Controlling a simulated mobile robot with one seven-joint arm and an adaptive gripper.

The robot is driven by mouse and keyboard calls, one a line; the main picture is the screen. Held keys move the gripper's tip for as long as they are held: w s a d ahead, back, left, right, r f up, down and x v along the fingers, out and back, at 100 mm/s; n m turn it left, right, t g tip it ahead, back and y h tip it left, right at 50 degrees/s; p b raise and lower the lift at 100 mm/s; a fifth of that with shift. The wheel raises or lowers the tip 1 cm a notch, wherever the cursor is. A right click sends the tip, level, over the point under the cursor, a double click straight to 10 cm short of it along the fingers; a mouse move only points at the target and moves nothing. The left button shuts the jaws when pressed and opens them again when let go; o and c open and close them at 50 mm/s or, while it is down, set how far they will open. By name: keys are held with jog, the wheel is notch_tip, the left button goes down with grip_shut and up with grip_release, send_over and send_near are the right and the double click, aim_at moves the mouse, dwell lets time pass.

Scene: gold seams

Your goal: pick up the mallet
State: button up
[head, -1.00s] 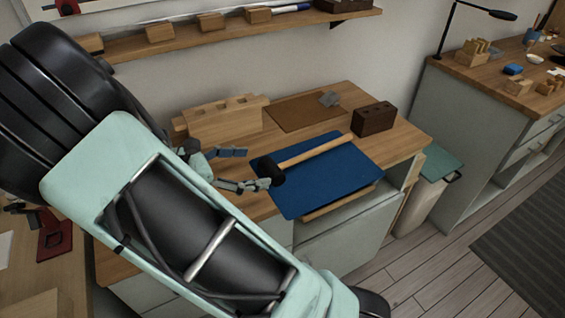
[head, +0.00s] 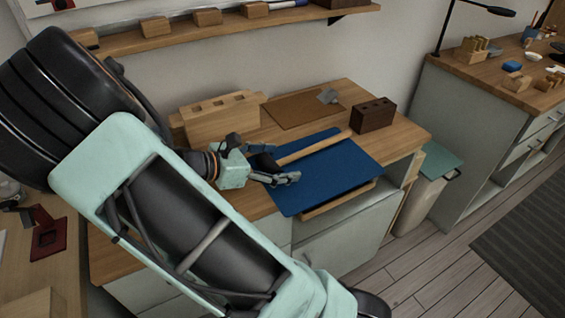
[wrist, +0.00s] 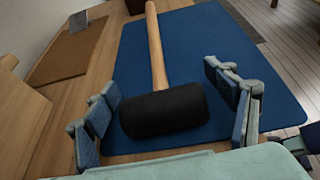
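The mallet has a black head (wrist: 164,110) and a pale wooden handle (head: 314,148). It lies on the blue mat (head: 330,178), its handle pointing to the back right in the head view. My gripper (head: 280,167) is at the head end of the mallet. In the wrist view my gripper (wrist: 170,112) is open, with one finger on each side of the black head and a gap on both sides. In the head view my gripper hides most of the mallet head.
A wooden block with slots (head: 222,118) stands behind my gripper. A dark brown block with holes (head: 373,115) stands near the handle's far end. A brown mat (head: 292,110) lies at the back. A wall shelf (head: 225,34) runs above the bench.

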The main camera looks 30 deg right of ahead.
jog(key=c, duration=1.4)
jog(key=shift+r, duration=0.1)
